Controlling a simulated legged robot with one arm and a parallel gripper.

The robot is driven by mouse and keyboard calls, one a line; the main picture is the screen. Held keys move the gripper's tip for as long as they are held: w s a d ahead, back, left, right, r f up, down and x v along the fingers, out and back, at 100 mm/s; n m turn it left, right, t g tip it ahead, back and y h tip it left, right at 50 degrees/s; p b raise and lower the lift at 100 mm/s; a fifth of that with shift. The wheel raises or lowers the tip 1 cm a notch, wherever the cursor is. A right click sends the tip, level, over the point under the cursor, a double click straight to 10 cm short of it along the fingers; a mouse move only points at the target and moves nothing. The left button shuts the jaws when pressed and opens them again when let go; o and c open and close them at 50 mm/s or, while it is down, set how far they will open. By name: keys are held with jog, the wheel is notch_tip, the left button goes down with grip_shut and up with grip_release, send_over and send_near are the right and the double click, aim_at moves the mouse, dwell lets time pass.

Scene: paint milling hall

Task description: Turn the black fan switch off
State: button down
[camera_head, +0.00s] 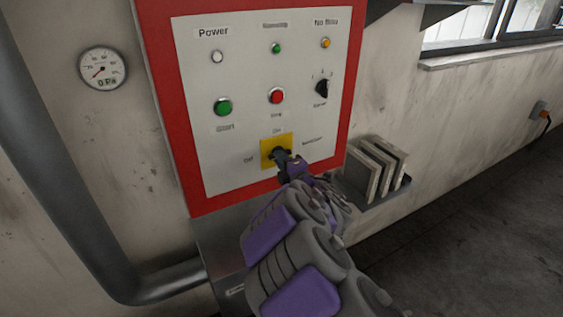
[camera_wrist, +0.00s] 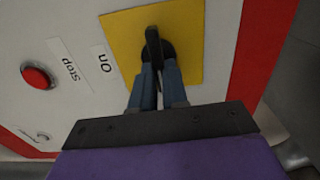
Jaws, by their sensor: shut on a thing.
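The black fan switch (camera_head: 275,153) sits on a yellow square plate (camera_head: 267,146) low on the control panel. An "On" label (camera_head: 277,131) is above the plate and an "Off" label (camera_head: 249,160) is to its left. In the wrist view the switch's narrow black handle (camera_wrist: 153,42) stands roughly upright in the picture, with the "On" label to its left. My gripper (camera_wrist: 158,70) is shut on this handle, with its blue-grey fingers on either side. My gripper also shows in the head view (camera_head: 285,157), partly covering the switch.
Above the switch are a green start button (camera_head: 223,106), a red stop button (camera_head: 277,96) and a black selector knob (camera_head: 322,88). Grey-white panels (camera_head: 375,165) stand in a rack right of the panel. A gauge (camera_head: 102,68) and thick pipe (camera_head: 75,190) are at left.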

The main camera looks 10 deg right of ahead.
jog(key=shift+f, duration=0.3)
jog(key=c, duration=1.4)
grip_release()
jog(key=shift+o, duration=1.3)
jog(key=shift+a+r, duration=0.15)
jog(key=shift+s, duration=0.15)
